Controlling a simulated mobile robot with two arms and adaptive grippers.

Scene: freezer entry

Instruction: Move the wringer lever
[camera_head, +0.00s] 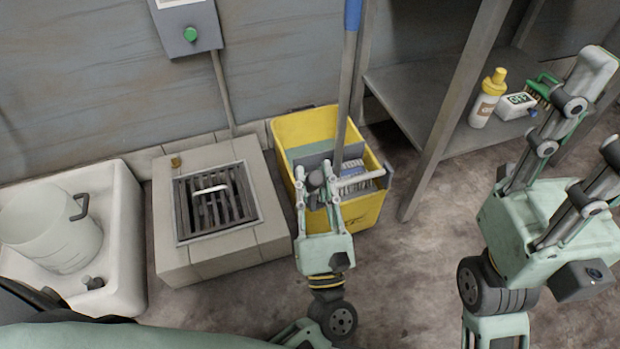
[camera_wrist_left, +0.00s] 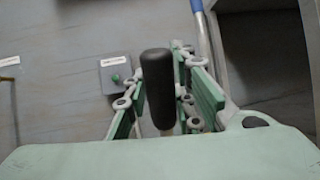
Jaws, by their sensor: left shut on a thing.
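The yellow mop bucket (camera_head: 357,213) stands on the floor in the middle of the head view, with a grey wringer (camera_head: 312,160) in it. My left gripper (camera_head: 317,183) is over the bucket's near left part. It is shut on the wringer lever's dark grip, partly hidden by the fingers in the head view. In the left wrist view the black grip (camera_wrist_left: 157,88) stands upright between the two fingers. My right gripper (camera_head: 604,108) is at the right edge, open and empty, away from the bucket.
A mop handle (camera_head: 345,85) with a blue top rises from the bucket. A floor drain (camera_head: 215,202) in a raised block and a white basin (camera_head: 122,225) lie to the left. A metal shelf (camera_head: 412,85) holding a bottle (camera_head: 487,99) stands to the right.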

